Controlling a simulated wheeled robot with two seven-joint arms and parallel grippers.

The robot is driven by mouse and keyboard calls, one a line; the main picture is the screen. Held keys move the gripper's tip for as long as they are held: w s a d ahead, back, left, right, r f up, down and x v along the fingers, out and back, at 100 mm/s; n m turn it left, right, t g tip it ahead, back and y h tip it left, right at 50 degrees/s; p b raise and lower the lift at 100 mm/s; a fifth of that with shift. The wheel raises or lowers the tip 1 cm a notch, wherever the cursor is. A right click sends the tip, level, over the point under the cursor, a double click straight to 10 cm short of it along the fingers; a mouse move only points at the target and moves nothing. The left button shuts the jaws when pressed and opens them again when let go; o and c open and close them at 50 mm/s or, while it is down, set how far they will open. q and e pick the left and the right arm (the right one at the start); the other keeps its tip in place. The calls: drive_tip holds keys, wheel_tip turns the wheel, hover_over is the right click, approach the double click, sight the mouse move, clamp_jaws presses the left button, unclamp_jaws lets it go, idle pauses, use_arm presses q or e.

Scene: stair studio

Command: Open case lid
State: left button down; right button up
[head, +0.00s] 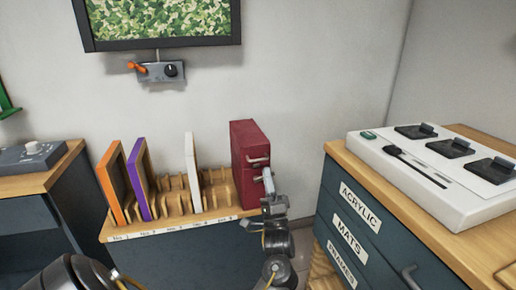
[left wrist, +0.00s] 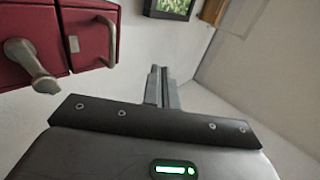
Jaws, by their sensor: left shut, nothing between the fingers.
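The dark red case (head: 244,150) stands upright at the right end of a wooden slotted rack, its lid looking shut. A grey bar handle (head: 258,161) is on its front face. In the left wrist view the red case (left wrist: 80,18) fills the upper left, with a seam between two parts, a bent grey handle (left wrist: 32,62) and a second handle (left wrist: 107,40). My left gripper (head: 268,180) is in front of the case's lower right face. Its fingers (left wrist: 160,75) are together and empty, apart from the case in the wrist view. My right gripper is out of view.
The rack (head: 178,222) also holds orange (head: 110,182), purple (head: 140,178) and white (head: 191,172) panels left of the case. A drawer cabinet (head: 350,222) with a white control panel (head: 440,195) stands close on the right. The wall is behind.

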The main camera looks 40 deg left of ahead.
use_arm(q)
drive_tip(key=x, duration=1.4)
drive_tip(key=shift+s+r+g+y, duration=0.2)
drive_tip(key=shift+g+y, duration=0.1)
drive_tip(key=shift+g, duration=0.1)
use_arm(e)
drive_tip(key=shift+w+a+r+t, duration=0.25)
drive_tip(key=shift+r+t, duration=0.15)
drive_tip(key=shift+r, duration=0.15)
use_arm(q)
drive_tip(key=shift+a, duration=0.15)
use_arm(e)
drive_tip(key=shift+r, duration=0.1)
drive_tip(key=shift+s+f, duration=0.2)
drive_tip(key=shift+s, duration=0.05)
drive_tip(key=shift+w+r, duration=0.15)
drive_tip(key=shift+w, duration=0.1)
